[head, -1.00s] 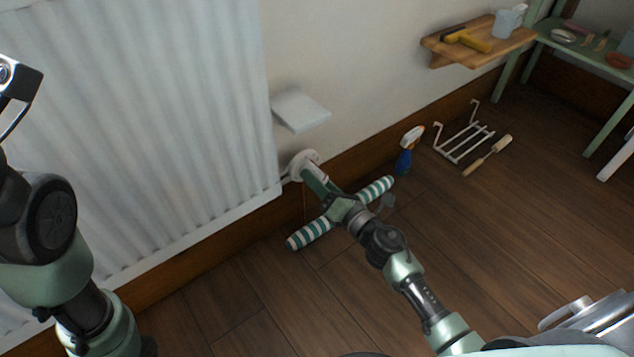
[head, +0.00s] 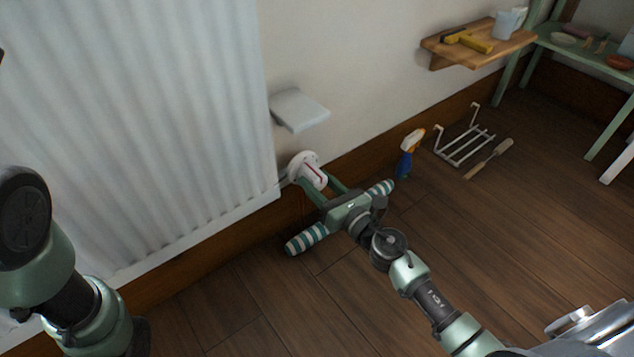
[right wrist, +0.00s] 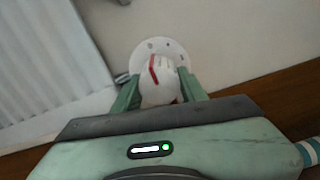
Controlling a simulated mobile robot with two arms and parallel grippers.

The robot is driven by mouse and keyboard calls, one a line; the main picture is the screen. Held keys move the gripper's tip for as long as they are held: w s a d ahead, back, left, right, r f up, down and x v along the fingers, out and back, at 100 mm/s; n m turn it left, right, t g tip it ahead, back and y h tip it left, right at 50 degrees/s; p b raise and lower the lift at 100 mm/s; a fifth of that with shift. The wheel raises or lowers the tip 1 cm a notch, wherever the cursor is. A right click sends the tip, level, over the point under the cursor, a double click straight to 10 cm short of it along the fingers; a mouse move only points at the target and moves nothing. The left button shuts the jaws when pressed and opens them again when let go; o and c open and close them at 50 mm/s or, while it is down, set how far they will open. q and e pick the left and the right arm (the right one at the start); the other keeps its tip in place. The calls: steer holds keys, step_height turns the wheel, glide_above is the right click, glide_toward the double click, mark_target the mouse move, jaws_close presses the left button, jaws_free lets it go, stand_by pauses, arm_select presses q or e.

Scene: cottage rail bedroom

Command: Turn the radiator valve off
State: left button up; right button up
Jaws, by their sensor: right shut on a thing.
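The radiator valve (head: 312,174) is a white knob with a red pointer line, in front of a round white dial plate, low at the right end of the white radiator (head: 140,120). In the right wrist view the knob (right wrist: 160,84) sits between the two green fingers, and the plate with its marks (right wrist: 150,46) shows behind it. The red line there is tilted a little from upright. My right gripper (head: 322,186) is shut on the knob, one finger on each side. My left arm is at the left edge of the head view; its gripper is out of view.
A small white shelf (head: 299,109) juts from the wall just above the valve. A striped roll (head: 307,239) lies beneath my right gripper. A spray bottle (head: 408,152), a white rack (head: 463,145) and a brush (head: 488,158) are on the floor to the right.

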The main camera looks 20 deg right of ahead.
steer(key=shift+f, duration=0.15)
steer(key=o, duration=1.4)
steer(key=shift+s, duration=0.1)
steer(key=v, duration=0.7)
steer(key=shift+s+d, duration=0.1)
steer(key=shift+s, duration=0.2)
